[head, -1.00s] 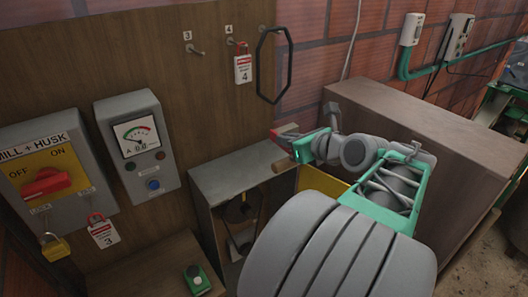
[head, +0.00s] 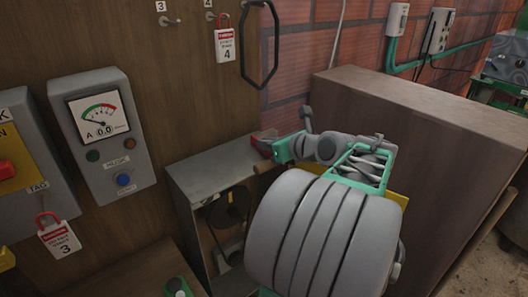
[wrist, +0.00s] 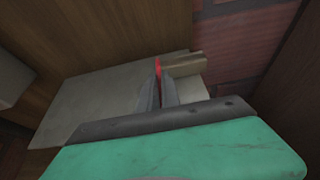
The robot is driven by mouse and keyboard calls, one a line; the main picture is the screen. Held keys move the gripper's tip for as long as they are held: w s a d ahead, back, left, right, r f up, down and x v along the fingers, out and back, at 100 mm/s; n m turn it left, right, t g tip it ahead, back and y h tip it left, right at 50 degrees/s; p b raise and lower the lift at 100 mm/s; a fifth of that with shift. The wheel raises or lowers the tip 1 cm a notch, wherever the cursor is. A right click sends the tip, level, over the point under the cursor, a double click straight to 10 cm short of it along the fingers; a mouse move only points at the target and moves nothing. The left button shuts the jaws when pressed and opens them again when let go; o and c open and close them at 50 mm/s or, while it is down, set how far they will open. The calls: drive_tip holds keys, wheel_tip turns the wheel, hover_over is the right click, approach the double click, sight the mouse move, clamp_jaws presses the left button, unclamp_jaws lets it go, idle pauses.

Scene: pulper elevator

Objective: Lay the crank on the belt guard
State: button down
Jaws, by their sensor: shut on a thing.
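The crank shows as a wooden grip (head: 266,167) with a dark red part beside it. In the wrist view, the wooden grip (wrist: 184,66) lies crosswise just past my fingertips, with a thin red part between them. My gripper (head: 264,149) is shut on the crank, at the right end of a grey box with a flat top (head: 212,157) that looks like the belt guard. Its pale top also shows below the fingers in the wrist view (wrist: 98,98). I cannot tell whether the crank touches this top. The rest of the crank is hidden.
A pulley (head: 229,209) sits in the box's open front. A large brown cabinet (head: 420,120) stands close to my arm on the right. A meter panel (head: 102,130) and a black loop (head: 259,40) are on the wall. The box top's left part is clear.

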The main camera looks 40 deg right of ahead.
drive_tip(key=c, duration=1.6)
unclamp_jaws()
drive_tip(key=shift+o, duration=0.2)
drive_tip(key=shift+r, duration=0.1)
drive_tip(key=v, duration=1.2)
